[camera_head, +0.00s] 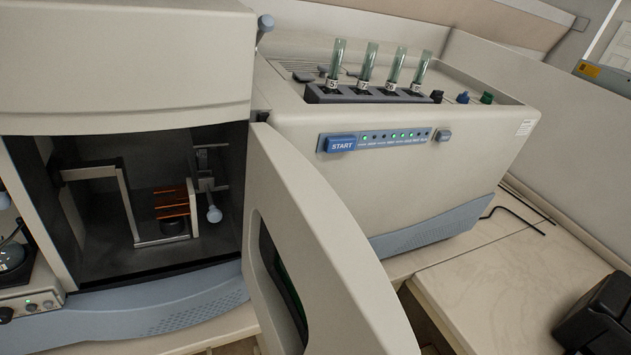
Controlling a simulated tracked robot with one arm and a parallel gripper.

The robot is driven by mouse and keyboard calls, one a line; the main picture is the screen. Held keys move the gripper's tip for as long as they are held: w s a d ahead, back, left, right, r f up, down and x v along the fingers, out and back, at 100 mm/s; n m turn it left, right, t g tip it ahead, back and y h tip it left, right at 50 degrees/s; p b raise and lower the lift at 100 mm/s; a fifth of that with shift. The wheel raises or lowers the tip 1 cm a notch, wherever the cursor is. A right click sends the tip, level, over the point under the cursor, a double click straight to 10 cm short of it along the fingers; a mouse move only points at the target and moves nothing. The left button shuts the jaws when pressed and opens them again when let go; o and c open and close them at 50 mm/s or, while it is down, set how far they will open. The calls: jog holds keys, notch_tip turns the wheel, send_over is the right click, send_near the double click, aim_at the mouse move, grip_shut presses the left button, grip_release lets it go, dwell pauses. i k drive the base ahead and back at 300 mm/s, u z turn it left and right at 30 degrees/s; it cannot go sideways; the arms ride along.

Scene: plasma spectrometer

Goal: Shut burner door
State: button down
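The burner door (322,235) is a beige curved panel with a dark window. It stands open, swung out toward me from the right side of the burner chamber opening, and its lower end is cut off by the bottom edge. The burner chamber (100,230) is exposed at the left, with a metal frame, orange coil-like rings (172,203) and a small rod with a round knob (214,214) inside. My gripper is not recognisable in this view.
The spectrometer body (290,110) right of the chamber carries several glass tubes in a dark rack (370,95) and a blue START button (341,144). A black object (598,315), cut off by the edge, is unclear.

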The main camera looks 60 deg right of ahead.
aim_at(316, 284)
jog(key=k, duration=0.9)
jog(key=z, duration=1.5)
jog(key=i, duration=0.8)
jog(key=u, duration=1.1)
